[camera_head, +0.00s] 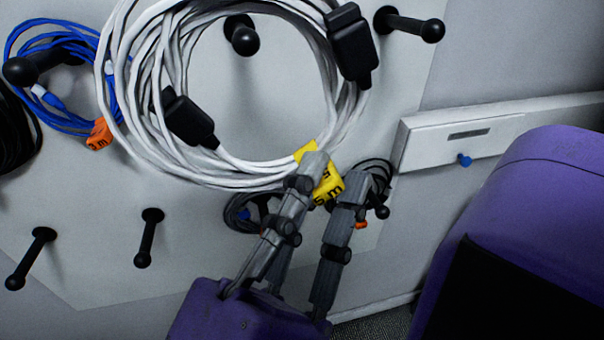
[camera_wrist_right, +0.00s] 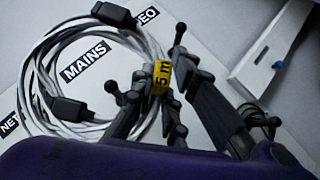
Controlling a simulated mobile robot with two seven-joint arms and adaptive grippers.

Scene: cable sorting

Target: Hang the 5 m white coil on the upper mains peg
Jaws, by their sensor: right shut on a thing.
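The white coil (camera_head: 147,95) with black plugs fills the upper middle of the head view, in front of the pegboard; its top is cut off. It also shows in the wrist view (camera_wrist_right: 36,88). My right gripper (camera_head: 326,182) is shut on its lower right part at the yellow 5 m tag (camera_head: 328,188). A black upper peg (camera_head: 241,36) shows inside the coil's ring; I cannot tell whether it passes through the ring. The MAINS label (camera_wrist_right: 87,62) shows through the ring in the wrist view. My left gripper is not in view.
A blue coil (camera_head: 58,112) with an orange tag hangs at upper left. Another upper peg (camera_head: 410,25) stands right of the coil. Lower pegs (camera_head: 150,236) at left are bare. Small dark cables hang behind my right gripper. A white wall box (camera_head: 460,140) is to the right.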

